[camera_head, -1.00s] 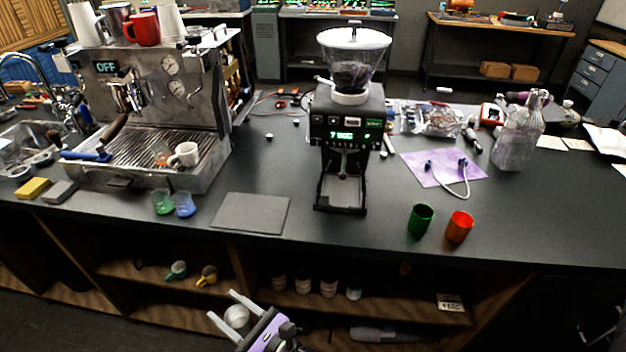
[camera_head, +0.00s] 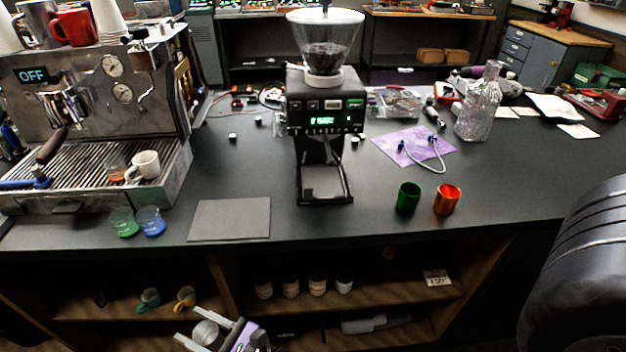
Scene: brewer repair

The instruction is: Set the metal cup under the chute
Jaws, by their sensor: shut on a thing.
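The coffee grinder (camera_head: 324,105) stands on the dark counter, with its chute (camera_head: 322,135) below the lit display. Its base tray (camera_head: 325,183) under the chute is bare. My gripper (camera_head: 212,337) is at the bottom edge of the picture, in front of the counter and below its top, left of the grinder. It is shut on a small round grey metal cup (camera_head: 207,332), which shows between the two fingers. Part of the cup and most of the gripper are cut off or hidden.
A grey mat (camera_head: 230,219) lies left of the grinder, near the blue beaker (camera_head: 151,221) and green beaker (camera_head: 124,222). A green cup (camera_head: 408,197) and an orange cup (camera_head: 446,200) stand to the right. The espresso machine (camera_head: 90,110) fills the left. Counter before the grinder is clear.

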